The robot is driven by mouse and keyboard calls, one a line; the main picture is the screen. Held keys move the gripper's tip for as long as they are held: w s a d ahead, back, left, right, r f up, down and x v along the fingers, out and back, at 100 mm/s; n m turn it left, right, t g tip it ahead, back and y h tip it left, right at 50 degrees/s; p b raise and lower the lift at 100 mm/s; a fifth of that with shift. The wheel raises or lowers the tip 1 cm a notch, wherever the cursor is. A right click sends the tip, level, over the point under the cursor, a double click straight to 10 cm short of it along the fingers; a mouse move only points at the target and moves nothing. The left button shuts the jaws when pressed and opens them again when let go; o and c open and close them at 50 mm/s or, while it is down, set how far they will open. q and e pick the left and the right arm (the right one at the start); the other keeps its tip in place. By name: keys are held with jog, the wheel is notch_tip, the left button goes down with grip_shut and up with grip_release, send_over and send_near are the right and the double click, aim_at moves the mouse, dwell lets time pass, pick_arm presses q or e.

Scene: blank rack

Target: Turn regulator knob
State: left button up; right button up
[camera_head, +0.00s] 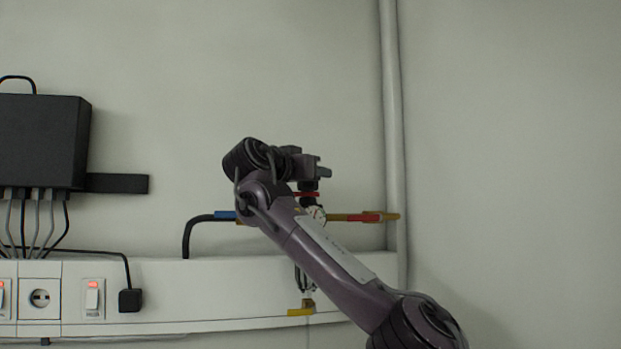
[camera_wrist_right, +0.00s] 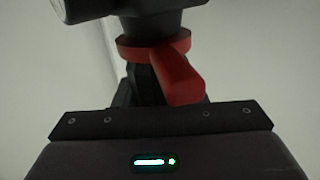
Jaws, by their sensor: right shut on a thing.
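My right gripper (camera_head: 312,172) is at the top of the regulator on the wall pipe fitting, with its arm rising from the lower right. It is shut on the regulator knob, a dark part (camera_head: 309,198) just above the gauge and mostly hidden by the gripper and arm. A red part (camera_head: 311,194) shows there in the head view. The right wrist view shows a red ring (camera_wrist_right: 128,47) with a red tab (camera_wrist_right: 178,78) against black parts, close in front of the gripper body. The fingertips cannot be made out clearly. My left gripper is not in view.
A round gauge (camera_head: 318,213) and a brass pipe with a red handle (camera_head: 365,217) lie beside the gripper. A vertical pipe (camera_head: 392,120) stands to the right. A white trunking (camera_head: 190,290) with switches runs below. A black box (camera_head: 40,140) with cables hangs at left.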

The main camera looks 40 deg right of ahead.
jog(key=shift+s+m+g, duration=0.15)
jog(key=shift+m+g, duration=0.85)
jog(key=shift+g, duration=1)
jog(key=o, duration=1)
jog(key=shift+f, duration=0.1)
jog(key=a+b, duration=0.3)
jog(key=a, duration=0.4)
jog(key=shift+a, duration=0.35)
